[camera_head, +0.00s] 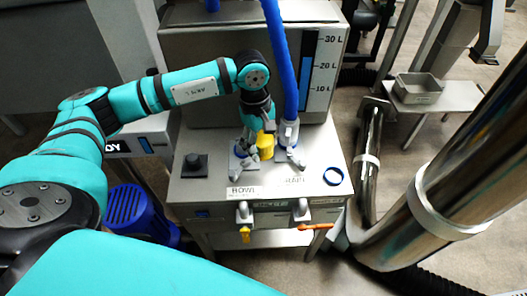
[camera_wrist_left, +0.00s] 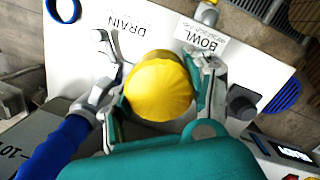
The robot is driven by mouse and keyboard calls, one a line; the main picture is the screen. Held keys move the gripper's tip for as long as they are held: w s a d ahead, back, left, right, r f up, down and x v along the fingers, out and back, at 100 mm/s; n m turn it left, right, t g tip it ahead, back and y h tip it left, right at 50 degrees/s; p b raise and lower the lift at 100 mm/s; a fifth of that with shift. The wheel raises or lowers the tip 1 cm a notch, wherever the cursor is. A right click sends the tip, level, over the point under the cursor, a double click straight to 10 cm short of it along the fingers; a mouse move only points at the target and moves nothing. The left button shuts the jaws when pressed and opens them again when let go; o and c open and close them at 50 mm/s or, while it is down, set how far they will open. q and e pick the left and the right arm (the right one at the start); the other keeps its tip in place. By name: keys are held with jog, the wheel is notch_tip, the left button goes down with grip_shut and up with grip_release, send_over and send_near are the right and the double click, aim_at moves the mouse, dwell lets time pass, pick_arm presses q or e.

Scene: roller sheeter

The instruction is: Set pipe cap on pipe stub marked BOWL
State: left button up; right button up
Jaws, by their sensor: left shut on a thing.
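The yellow pipe cap (camera_head: 265,146) is between the fingers of my left gripper (camera_head: 256,128), above the steel machine top. In the left wrist view the cap (camera_wrist_left: 158,88) fills the space between the fingers, its rounded top facing the camera. My left gripper is shut on it. The pipe stub marked BOWL (camera_head: 241,158) stands just left of the cap in the head view, behind the BOWL label (camera_head: 243,190). In the left wrist view the cap and fingers hide most of that stub. I cannot tell whether cap and stub touch. My right gripper is not in view.
A blue hose (camera_head: 281,55) comes down to the fitting near the DRAIN label (camera_wrist_left: 140,24), close right of the cap. A black knob (camera_head: 195,162) sits at left, a blue ring (camera_head: 333,176) at right. A tank with a litre scale (camera_head: 310,70) stands behind.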

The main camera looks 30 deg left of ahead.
pick_arm(q)
jog(key=w+a+r+n+p, duration=0.35)
jog(key=a+n+p, duration=0.4)
jog(key=n, duration=0.25)
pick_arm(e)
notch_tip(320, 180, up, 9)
pick_arm(q)
jog(key=shift+n+t, duration=0.4)
jog(key=shift+t, duration=0.1)
jog(key=f+b, duration=0.1)
jog(key=f, duration=0.1)
jog(key=a+f+b, duration=0.1)
jog(key=f+b, duration=0.1)
jog(key=f, duration=0.1)
jog(key=w+f+b, duration=0.1)
jog(key=f, duration=0.2)
jog(key=shift+a+f+b, duration=0.15)
jog(key=shift+a+b, duration=0.15)
jog(key=shift+b, duration=0.1)
jog(key=shift+f, duration=0.25)
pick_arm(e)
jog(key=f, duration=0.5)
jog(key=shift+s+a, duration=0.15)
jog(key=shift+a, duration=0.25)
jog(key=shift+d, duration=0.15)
pick_arm(q)
jog(key=shift+f+b, duration=0.15)
jog(key=shift+b, duration=0.55)
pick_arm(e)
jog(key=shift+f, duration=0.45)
